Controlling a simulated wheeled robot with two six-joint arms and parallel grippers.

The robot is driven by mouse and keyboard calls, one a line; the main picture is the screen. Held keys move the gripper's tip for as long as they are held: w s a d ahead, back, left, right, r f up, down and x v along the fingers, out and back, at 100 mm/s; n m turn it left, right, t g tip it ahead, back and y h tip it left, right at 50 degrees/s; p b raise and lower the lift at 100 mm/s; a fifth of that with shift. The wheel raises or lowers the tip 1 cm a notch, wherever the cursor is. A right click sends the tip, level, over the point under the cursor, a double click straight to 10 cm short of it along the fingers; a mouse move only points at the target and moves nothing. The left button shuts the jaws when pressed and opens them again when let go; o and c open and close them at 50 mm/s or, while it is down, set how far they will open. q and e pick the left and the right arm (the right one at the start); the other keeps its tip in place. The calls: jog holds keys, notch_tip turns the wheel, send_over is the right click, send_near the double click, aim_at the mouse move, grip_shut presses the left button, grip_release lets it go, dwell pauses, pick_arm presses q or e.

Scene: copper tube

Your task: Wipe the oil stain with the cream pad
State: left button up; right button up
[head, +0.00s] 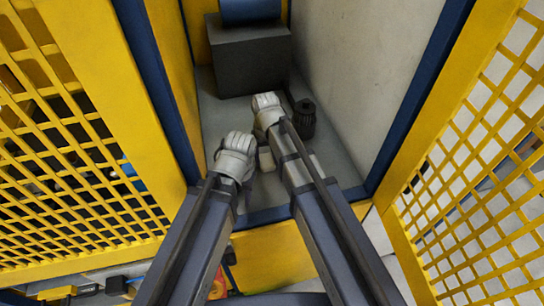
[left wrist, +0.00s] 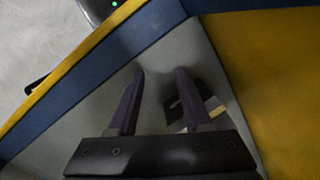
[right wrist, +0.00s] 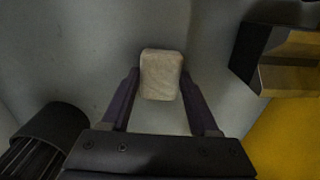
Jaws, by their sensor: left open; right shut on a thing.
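The cream pad (right wrist: 161,75) is a small rounded block. My right gripper (right wrist: 160,84) is shut on it, with one finger on each side, over the grey floor of the cell. Whether the pad touches the floor I cannot tell. In the head view, my right gripper (head: 267,112) is the upper one; its fingers are hidden under the wrist. My left gripper (head: 236,158) is below and left of it. In the left wrist view, its fingers (left wrist: 160,88) are apart with nothing between them. I cannot make out the oil stain in any view.
A dark ribbed cylinder (head: 305,115) stands close right of my right gripper. A dark grey box (head: 249,60) with a blue roll (head: 250,10) on top stands at the back. A pale wall (head: 350,80) is on the right. Yellow mesh panels (head: 70,150) flank the narrow cell.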

aim_at(261, 161)
jog(key=shift+s+a, duration=0.2)
jog(key=shift+a, duration=0.7)
pick_arm(q)
jog(key=shift+r, duration=0.2)
pick_arm(e)
jog(key=shift+r, duration=0.2)
pick_arm(q)
notch_tip(261, 161, up, 6)
jog(key=p, duration=0.6)
jog(key=shift+f, duration=0.1)
pick_arm(e)
notch_tip(261, 161, up, 6)
jog(key=shift+f, duration=0.1)
pick_arm(q)
notch_tip(261, 161, up, 3)
jog(key=p, duration=0.3)
pick_arm(e)
notch_tip(261, 161, up, 3)
pick_arm(q)
jog(key=shift+f, duration=0.1)
pick_arm(e)
jog(key=shift+f, duration=0.1)
